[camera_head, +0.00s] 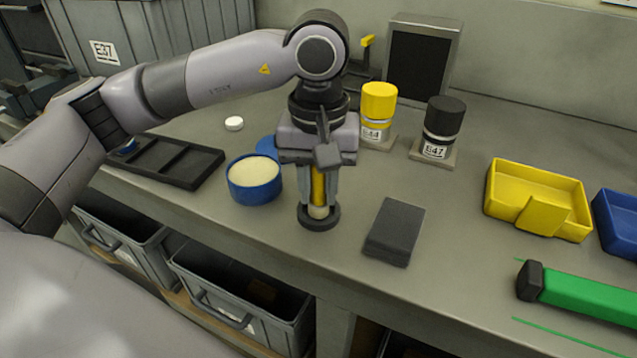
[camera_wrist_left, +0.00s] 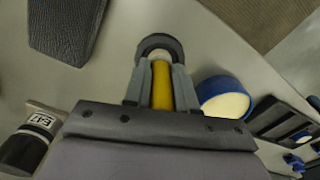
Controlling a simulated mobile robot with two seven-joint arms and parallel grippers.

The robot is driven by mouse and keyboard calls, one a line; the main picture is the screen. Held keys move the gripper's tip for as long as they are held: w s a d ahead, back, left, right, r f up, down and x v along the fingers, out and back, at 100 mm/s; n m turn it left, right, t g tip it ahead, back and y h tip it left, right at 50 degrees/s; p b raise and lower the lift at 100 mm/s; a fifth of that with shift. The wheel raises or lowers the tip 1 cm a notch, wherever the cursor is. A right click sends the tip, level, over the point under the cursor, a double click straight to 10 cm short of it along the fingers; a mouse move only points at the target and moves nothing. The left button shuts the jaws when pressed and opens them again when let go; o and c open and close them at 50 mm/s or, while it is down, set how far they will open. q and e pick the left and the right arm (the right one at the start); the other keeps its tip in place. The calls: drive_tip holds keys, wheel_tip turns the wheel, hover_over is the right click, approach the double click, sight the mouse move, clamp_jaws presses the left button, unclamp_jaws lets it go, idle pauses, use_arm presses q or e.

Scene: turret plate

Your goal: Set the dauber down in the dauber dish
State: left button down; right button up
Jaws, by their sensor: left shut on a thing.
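My left gripper (camera_head: 318,197) points down and is shut on the dauber (camera_head: 318,186), which has a yellow handle and a pale tip. The dauber is upright, with its tip at the small dark round dauber dish (camera_head: 320,222) on the bench. The pale tip shows inside the dish's ring; I cannot tell whether it touches the bottom. The wrist view also shows the yellow dauber (camera_wrist_left: 162,88) between the fingers (camera_wrist_left: 161,80) and the dark dish (camera_wrist_left: 160,42) beyond them. My right gripper is in neither view.
A blue tub with cream contents (camera_head: 254,188) stands just left of the dish. A dark grey block (camera_head: 395,232) lies to the right. Yellow-capped (camera_head: 378,105) and black-capped (camera_head: 443,120) bottles stand behind. A black compartment tray (camera_head: 170,162) is at left, a yellow bin (camera_head: 540,200) at right.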

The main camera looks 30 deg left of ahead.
use_arm(q)
drive_tip(key=c, duration=0.8)
unclamp_jaws()
drive_tip(key=shift+c, duration=0.2)
drive_tip(key=shift+r, duration=3.55)
